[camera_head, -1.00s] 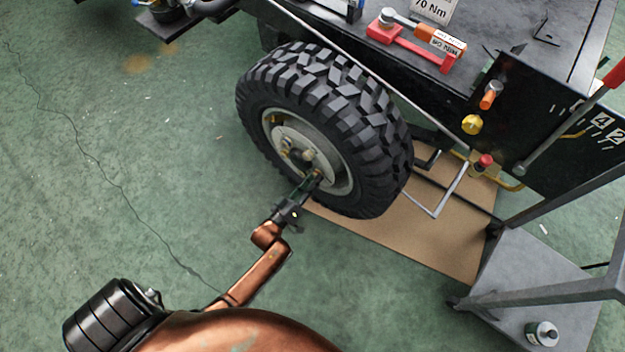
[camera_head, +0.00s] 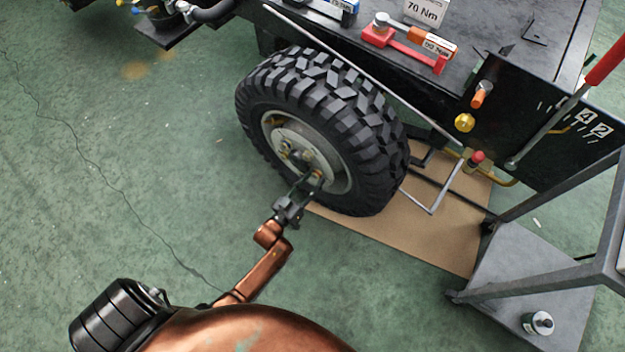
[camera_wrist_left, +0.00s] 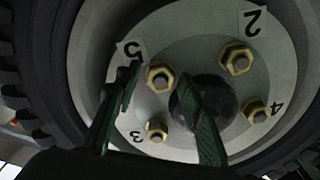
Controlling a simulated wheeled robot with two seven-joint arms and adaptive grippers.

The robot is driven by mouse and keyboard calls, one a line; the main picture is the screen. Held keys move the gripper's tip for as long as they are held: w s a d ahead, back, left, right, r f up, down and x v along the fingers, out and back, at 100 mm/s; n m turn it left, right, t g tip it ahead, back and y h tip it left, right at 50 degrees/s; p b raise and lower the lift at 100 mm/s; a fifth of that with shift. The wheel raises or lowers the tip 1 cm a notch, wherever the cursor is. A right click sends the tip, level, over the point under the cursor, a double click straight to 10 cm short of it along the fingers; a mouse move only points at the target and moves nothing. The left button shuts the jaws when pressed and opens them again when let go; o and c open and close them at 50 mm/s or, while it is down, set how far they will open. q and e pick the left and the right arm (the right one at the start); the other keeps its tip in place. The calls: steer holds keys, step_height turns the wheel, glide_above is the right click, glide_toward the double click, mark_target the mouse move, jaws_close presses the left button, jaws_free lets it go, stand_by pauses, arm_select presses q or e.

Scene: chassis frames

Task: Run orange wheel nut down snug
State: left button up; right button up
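The wheel hub (camera_head: 297,147) sits inside a black knobbly tyre (camera_head: 335,110). In the left wrist view, brass-coloured nuts sit on the pale hub face (camera_wrist_left: 195,35) near the numbers 2, 3, 4 and 5. One nut (camera_wrist_left: 160,77) is beside the 5, another (camera_wrist_left: 157,130) by the 3. No nut is clearly orange there; I cannot tell which is the task's nut. My left gripper (camera_head: 309,180) is at the hub's lower right. Its fingers are apart in the left wrist view (camera_wrist_left: 161,78), with the 5 nut showing between them. My right gripper is not in view.
A red tool cradle (camera_head: 405,47) with an orange-handled tool lies on the black chassis top (camera_head: 480,50). Brown board (camera_head: 430,230) lies below the wheel. A grey cart (camera_head: 530,280) stands at the right. The green floor (camera_head: 130,180) at left is clear.

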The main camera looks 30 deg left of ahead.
arm_select(q)
steer(key=shift+o, duration=0.3)
steer(key=s, duration=0.8)
steer(key=shift+a, duration=0.25)
steer(key=shift+f, duration=0.1)
